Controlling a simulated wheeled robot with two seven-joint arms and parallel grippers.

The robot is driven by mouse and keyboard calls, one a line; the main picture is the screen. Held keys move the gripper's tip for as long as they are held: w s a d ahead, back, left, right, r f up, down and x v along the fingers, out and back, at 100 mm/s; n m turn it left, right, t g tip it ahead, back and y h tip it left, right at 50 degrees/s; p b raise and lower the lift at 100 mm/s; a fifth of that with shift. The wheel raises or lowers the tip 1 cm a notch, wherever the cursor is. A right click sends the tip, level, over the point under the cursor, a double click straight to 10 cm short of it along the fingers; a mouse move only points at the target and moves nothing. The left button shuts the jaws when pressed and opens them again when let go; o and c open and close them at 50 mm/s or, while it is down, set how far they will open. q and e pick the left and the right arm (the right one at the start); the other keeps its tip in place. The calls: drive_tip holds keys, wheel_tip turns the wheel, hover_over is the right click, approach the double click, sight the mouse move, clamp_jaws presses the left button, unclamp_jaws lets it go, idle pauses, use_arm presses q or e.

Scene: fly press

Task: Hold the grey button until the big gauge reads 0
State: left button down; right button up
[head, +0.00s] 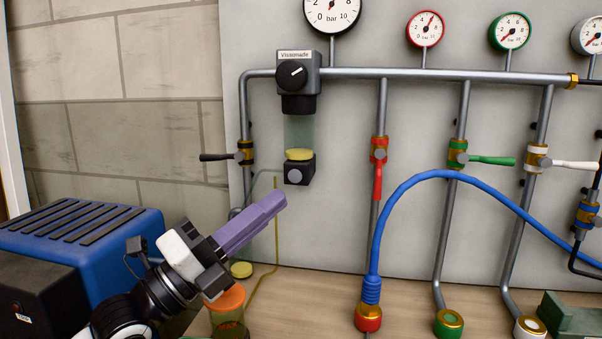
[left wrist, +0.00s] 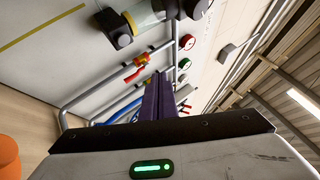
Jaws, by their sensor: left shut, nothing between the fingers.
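The grey button (head: 294,184) is a round disc on the black block under the filter bowl, on the wall panel. It also shows in the left wrist view (left wrist: 123,41). My left gripper (head: 279,199) has its purple fingers shut with nothing between them. In the head view its tips are just below and left of the button; they look apart from it, but the depth is hard to judge. The big gauge (head: 332,14) is at the top, cut off by the picture edge; I cannot read its needle. My right gripper is not in view.
The filter unit (head: 299,75) with a black knob hangs above the button. Red (head: 378,180), green (head: 490,160) and white (head: 575,164) valve handles and a blue hose (head: 400,192) are to the right. An orange-lidded jar (head: 226,299) stands below my left gripper, beside a blue machine (head: 95,235).

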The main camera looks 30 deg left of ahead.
use_arm(q)
drive_tip(key=b, duration=0.2)
approach(295, 176)
drive_tip(key=w+d+r, duration=0.3)
drive_tip(key=d, duration=0.1)
drive_tip(key=shift+w+r, duration=0.15)
drive_tip(key=shift+w, duration=0.05)
drive_tip(key=shift+w, duration=0.1)
idle(1.9)
drive_tip(key=shift+w+a, duration=0.15)
drive_tip(key=shift+w, duration=0.15)
drive_tip(key=shift+w+a, duration=0.1)
drive_tip(key=shift+w, duration=0.3)
idle(4.1)
